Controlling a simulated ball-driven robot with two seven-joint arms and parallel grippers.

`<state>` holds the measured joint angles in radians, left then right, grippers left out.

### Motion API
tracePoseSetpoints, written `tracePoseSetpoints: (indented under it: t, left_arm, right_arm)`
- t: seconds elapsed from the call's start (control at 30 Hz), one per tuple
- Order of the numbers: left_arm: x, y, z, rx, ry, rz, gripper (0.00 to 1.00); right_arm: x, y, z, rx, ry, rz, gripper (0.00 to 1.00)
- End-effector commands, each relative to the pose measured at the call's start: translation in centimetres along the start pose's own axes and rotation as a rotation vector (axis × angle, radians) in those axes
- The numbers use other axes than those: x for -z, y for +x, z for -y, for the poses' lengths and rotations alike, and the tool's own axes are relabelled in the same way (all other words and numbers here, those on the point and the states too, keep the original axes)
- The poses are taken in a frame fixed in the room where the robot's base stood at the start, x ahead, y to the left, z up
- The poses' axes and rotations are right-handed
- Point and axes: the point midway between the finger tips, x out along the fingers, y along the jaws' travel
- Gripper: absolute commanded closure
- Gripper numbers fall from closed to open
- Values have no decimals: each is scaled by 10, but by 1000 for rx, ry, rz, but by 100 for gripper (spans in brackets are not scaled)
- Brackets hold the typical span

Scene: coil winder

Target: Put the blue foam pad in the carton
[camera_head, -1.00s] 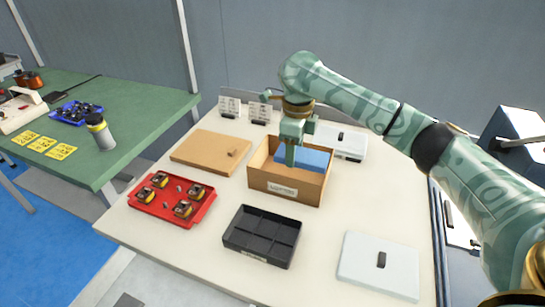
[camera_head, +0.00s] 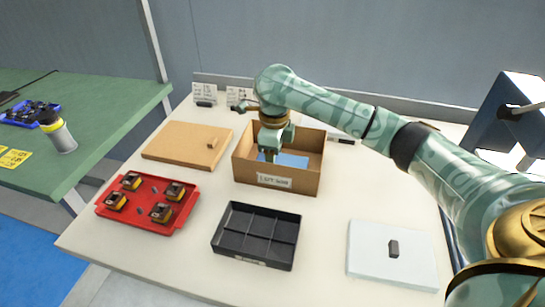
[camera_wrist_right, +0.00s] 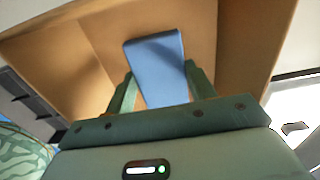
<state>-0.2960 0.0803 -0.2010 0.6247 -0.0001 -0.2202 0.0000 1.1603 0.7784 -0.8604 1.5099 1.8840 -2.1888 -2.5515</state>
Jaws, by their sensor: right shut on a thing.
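The brown carton (camera_head: 306,184) stands open-topped near the middle of the cream table. My right gripper (camera_head: 269,157) reaches down into it, shut on the blue foam pad (camera_head: 293,160). In the head view the pad lies below the carton's rim, partly hidden by the gripper and the front wall. In the right wrist view the pad (camera_wrist_right: 158,62) sits between the two green fingers, with the carton's inner walls (camera_wrist_right: 90,45) around it. Whether the pad touches the carton floor, I cannot tell. My left gripper is out of view.
A cork-coloured board (camera_head: 187,146) lies left of the carton. A red tray (camera_head: 150,222) with several coils and a black divided tray (camera_head: 257,236) are in front. A pale lid-like panel (camera_head: 375,262) lies front right. Bare table separates them.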

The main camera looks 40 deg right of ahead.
Motion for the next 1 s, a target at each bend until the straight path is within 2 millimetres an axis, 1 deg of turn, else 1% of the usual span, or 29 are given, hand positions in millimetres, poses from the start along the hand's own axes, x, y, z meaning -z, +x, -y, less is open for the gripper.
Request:
tracePoseSetpoints:
  t: [0.17,0.2,0.23,0.27,0.53,0.6,0.67,0.77,0.9,1.0]
  left_arm:
    - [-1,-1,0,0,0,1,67]
    - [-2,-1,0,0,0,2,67]
    - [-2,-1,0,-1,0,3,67]
    - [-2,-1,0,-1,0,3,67]
    - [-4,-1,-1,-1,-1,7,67]
    - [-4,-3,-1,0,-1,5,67]
    - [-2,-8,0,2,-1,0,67]
    - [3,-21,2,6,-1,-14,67]
    - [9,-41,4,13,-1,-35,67]
    - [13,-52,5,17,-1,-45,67]
  right_arm:
    - [0,2,0,-1,0,-1,66]
    - [0,1,0,-1,-1,0,37]
    - [0,1,0,-1,-1,0,29]
    - [0,1,0,-1,-1,0,24]
    - [0,0,0,0,-1,0,24]
    - [0,-5,0,1,0,2,24]
    - [0,-15,0,3,0,3,24]
    - [0,-39,0,5,0,6,24]
    - [0,-75,-1,5,0,7,24]
    - [0,-96,0,4,0,6,24]
